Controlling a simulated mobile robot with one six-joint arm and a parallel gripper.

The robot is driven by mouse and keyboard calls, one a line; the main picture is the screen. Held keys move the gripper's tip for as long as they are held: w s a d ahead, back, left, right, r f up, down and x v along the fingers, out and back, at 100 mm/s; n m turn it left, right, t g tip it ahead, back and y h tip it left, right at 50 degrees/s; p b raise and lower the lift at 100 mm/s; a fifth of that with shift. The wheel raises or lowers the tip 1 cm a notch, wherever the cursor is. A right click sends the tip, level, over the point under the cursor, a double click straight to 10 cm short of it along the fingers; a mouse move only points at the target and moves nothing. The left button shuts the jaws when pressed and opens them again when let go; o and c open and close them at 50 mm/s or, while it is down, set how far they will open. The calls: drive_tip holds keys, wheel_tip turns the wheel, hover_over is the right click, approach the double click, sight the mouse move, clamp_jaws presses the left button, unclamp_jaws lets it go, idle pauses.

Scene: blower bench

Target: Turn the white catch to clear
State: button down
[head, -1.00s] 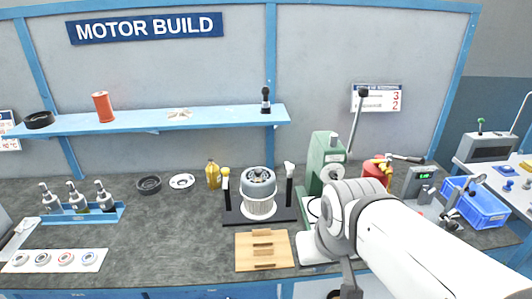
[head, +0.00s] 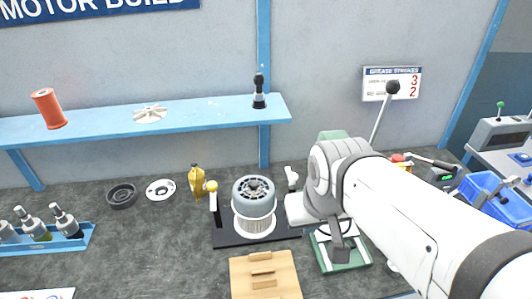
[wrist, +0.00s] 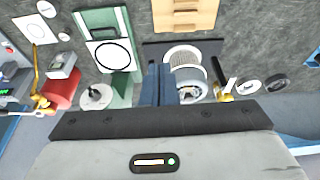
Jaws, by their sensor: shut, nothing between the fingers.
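The white catch (head: 291,176) is a white-topped lever on a dark post at the right side of the motor fixture. In the head view my arm's end covers the space just right of it. A motor (head: 254,200) with a grey top and white lower part stands upright on the black fixture plate (head: 226,238). A yellow catch (head: 211,187) stands at its left. My gripper (wrist: 157,70) shows in the wrist view with its blue fingers together and empty, beside the motor (wrist: 187,75). The white catch is hidden there; I cannot tell whether the fingers touch it.
A wooden block (head: 262,275) lies in front of the fixture. A green press (head: 345,255) stands to the right, partly behind my arm. A yellow bottle (head: 196,183) and dark ring (head: 122,195) are at the left. A blue shelf (head: 200,117) runs above.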

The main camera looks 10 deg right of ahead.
drive_tip(key=w+a+f+t+h+b, duration=0.1)
drive_tip(key=w+a+f+h+b, duration=0.2)
drive_tip(key=w, duration=1.1)
drive_tip(key=w+f+t+h+b, duration=0.15)
drive_tip(key=w+f, duration=0.35)
drive_tip(key=w, duration=0.9)
drive_tip(key=p+x, duration=0.2)
drive_tip(key=x, duration=0.7)
drive_tip(key=shift+d+f+g+h, duration=0.25)
drive_tip(key=shift+d+g+h, duration=0.1)
drive_tip(key=shift+d, duration=0.05)
drive_tip(key=shift+s, duration=0.1)
